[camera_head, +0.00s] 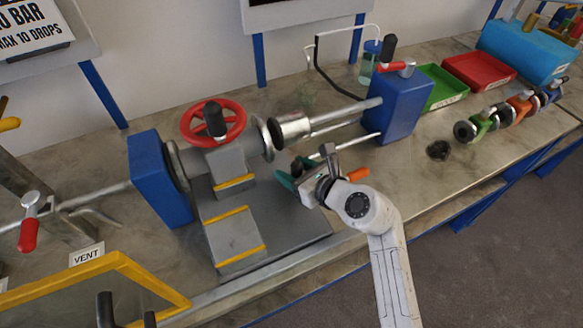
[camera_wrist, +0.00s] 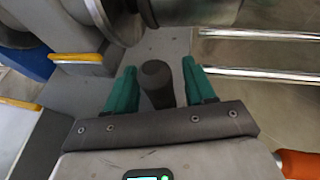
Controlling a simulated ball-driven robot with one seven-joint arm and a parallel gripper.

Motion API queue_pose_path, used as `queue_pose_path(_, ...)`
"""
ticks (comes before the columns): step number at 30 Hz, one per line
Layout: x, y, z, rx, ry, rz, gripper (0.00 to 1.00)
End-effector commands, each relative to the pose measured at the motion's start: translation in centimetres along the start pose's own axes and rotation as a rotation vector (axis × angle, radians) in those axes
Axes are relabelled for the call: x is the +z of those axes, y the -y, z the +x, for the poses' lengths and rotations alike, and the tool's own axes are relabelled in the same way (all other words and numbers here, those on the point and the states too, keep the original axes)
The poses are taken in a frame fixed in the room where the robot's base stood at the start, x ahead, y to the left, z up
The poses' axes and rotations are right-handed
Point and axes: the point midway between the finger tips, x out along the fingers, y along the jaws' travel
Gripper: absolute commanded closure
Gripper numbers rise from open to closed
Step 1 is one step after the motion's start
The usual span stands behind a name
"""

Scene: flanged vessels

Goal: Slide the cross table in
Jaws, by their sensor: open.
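The cross table (camera_head: 235,240) is a grey bed with stepped grey blocks and yellow edge stripes, on the bench left of centre. Its yellow-edged blocks also show at the left of the wrist view (camera_wrist: 75,70). My gripper (camera_head: 297,174) is at the right side of the table, below the flanges. In the wrist view its teal fingers (camera_wrist: 159,68) are open, one on each side of a dark upright knob (camera_wrist: 156,88). I cannot tell whether they touch it.
A flanged vessel with a red handwheel (camera_head: 212,122) stands over the table, facing a metal flange (camera_head: 291,127) on rods from a blue block (camera_head: 398,105). Green (camera_head: 443,87) and red (camera_head: 478,70) trays and several valves are at right. A yellow-framed panel (camera_head: 120,258) is at lower left.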

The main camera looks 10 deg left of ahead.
Motion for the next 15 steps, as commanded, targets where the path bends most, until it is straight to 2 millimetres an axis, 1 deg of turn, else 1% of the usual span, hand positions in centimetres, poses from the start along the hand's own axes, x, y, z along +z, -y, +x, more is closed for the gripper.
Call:
queue_pose_path(1,0.03,-0.04,0.47,0.001,0.000,-0.001,0.46)
queue_pose_path(4,0.00,-0.06,0.95,0.001,0.000,0.000,0.46)
queue_pose_path(13,0.02,-0.04,1.09,0.000,0.001,0.000,0.46)
queue_pose_path(15,0.02,-0.03,1.08,0.000,0.001,0.000,0.52)
